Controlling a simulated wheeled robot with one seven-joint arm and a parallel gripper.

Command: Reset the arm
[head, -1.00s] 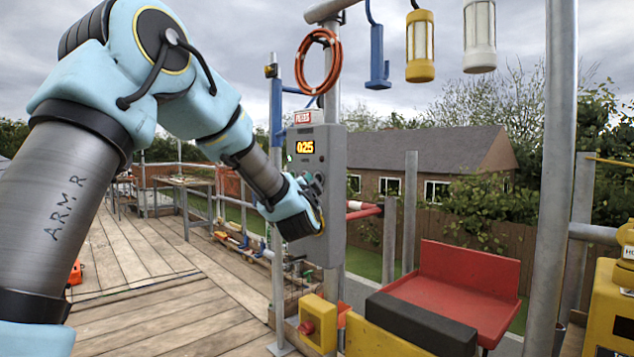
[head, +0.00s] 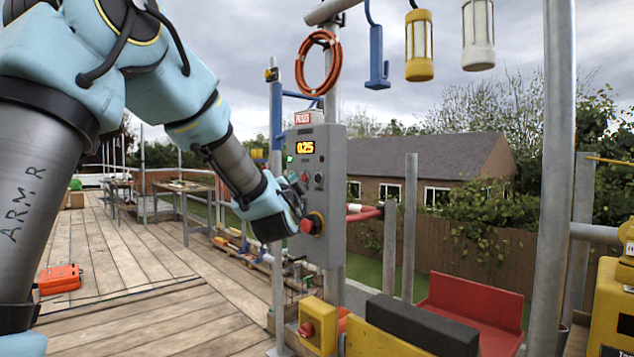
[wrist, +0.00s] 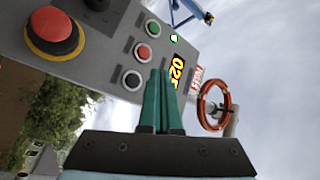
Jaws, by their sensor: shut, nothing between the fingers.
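My arm reaches in from the left in the head view. My gripper (wrist: 163,80) shows in the wrist view as two green fingers pressed together, shut and empty. The grey control box (head: 334,165) is on a pole, with a lit display (head: 305,147) reading 025, a few small buttons and a large red mushroom button (head: 311,224). The wrist view shows the red mushroom button (wrist: 54,32) at upper left, apart from the fingers.
A coiled orange hose (head: 318,58) hangs above the box. A yellow box with a red knob (head: 317,325) sits below it. A red tray (head: 470,310) and a dark block (head: 420,322) lie to the right. Wooden decking is open at left, with an orange case (head: 60,279).

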